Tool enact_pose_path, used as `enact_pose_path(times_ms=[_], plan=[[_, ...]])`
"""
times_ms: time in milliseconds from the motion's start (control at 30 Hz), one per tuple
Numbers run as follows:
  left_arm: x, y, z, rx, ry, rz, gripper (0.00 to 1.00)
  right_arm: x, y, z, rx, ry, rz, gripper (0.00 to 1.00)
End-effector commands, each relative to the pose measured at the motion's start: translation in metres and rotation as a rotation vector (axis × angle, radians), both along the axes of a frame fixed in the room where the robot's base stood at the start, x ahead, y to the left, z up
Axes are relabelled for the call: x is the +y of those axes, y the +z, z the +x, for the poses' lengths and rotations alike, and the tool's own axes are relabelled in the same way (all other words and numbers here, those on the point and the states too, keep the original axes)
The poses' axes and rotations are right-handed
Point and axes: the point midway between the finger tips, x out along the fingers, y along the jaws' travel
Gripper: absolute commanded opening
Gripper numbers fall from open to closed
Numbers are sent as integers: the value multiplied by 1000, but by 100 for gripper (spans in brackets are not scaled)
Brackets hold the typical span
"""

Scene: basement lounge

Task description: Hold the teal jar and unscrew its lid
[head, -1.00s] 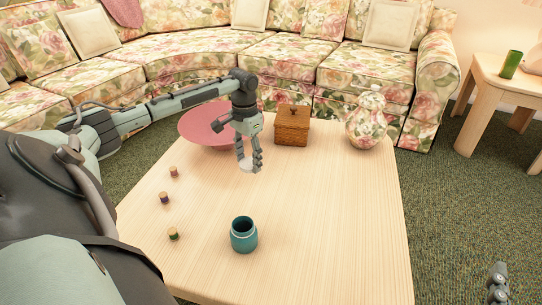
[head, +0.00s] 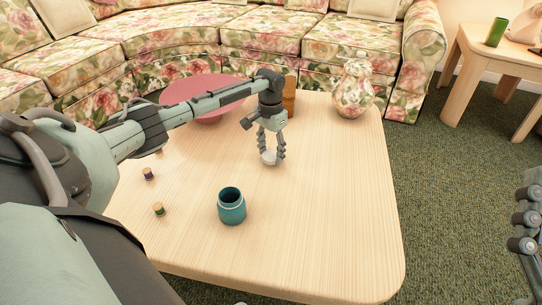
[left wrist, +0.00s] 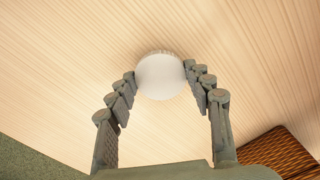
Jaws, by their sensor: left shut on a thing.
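The teal jar (head: 231,208) stands upright and open on the light wooden table, its dark mouth showing in the head view. Its round white lid (head: 269,157) is off the jar, behind it and to the right. My left gripper (head: 271,154) points down and is shut on the lid's sides. The left wrist view shows the lid (left wrist: 160,76) between the fingertips; I cannot tell how far it is above the table. My right gripper (head: 526,220) shows only partly at the right edge, empty floor around it.
The wooden table (head: 330,220) is clear right of the jar. Small spools (head: 158,209) lie along its left side. A pink bowl (head: 180,92), a brown box (head: 289,98) partly hidden by my arm, and a floral vase (head: 354,90) stand at the back.

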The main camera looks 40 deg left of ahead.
Motion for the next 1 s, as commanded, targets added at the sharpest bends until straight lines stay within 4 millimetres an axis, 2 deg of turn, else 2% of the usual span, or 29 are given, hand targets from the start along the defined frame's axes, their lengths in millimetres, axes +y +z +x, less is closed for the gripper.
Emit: enact_pose_path(times_ms=[33,100,500,533,667,1000], plan=[[0,-9,0,1,0,-1,16,-2,1,-2,-28,-3,9,79],[0,-14,0,-1,0,-1,16,-3,5,-4,-53,-5,17,79],[-1,-17,0,0,0,-1,16,-3,7,-4,-50,-4,16,79],[0,-17,0,-1,0,-1,55,-3,6,-4,-49,-4,16,79],[0,-17,0,-1,0,-1,71,-3,6,-4,-50,-4,16,79],[0,-15,0,-2,-1,0,72,-3,6,-4,-52,-4,17,79]])
